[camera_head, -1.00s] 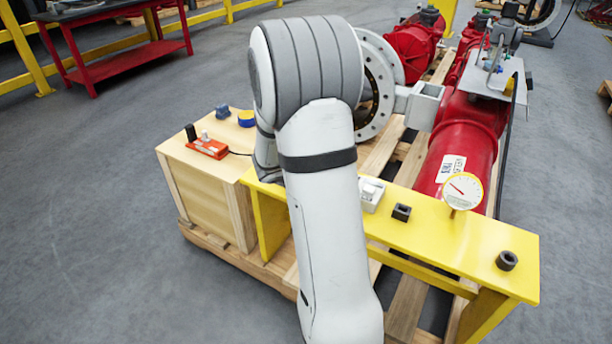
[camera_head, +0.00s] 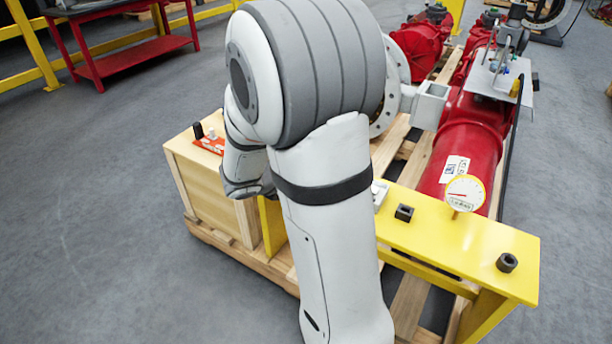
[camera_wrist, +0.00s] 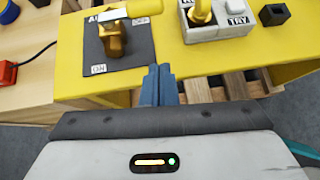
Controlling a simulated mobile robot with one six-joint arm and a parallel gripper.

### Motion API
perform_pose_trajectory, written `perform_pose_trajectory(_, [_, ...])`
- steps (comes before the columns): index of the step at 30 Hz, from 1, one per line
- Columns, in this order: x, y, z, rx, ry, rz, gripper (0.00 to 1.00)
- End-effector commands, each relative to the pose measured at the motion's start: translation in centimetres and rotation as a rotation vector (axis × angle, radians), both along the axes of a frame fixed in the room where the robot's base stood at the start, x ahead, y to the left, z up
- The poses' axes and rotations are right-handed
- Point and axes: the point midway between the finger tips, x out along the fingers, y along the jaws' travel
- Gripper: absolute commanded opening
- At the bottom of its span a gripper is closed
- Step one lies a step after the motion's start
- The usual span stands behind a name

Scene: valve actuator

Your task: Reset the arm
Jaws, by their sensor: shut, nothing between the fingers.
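My arm (camera_head: 325,200) stands large in the middle of the head view, bent at a raised grey elbow joint, with the forearm going down behind it at the left. My gripper is hidden there. In the wrist view my gripper (camera_wrist: 160,72) shows with its two blue-grey fingers together and nothing between them. The fingertips appear over the front edge of the yellow bench (camera_wrist: 215,58), which also shows in the head view (camera_head: 455,243). A brass valve with a yellow handle (camera_wrist: 115,38) sits on a dark mat, left of the fingers.
A grey-white switch box (camera_wrist: 218,25) and a black square socket (camera_wrist: 273,15) are on the bench. A wooden box (camera_head: 215,190) stands left of my arm. A dial gauge (camera_head: 465,193) and red actuator (camera_head: 470,140) are at right. Grey floor at left is open.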

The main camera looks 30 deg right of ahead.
Motion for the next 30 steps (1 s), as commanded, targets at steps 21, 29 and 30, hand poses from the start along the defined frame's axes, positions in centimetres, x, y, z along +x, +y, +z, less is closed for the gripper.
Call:
perform_pose_trajectory(21, [-7.9,3.1,13.7,0.347,-0.358,-0.583,0.0])
perform_pose_trajectory(29, [-13.7,8.7,23.3,0.729,-0.629,-1.175,0.0])
perform_pose_trajectory(30, [-14.4,9.7,24.6,0.786,-0.657,-1.262,0.0])
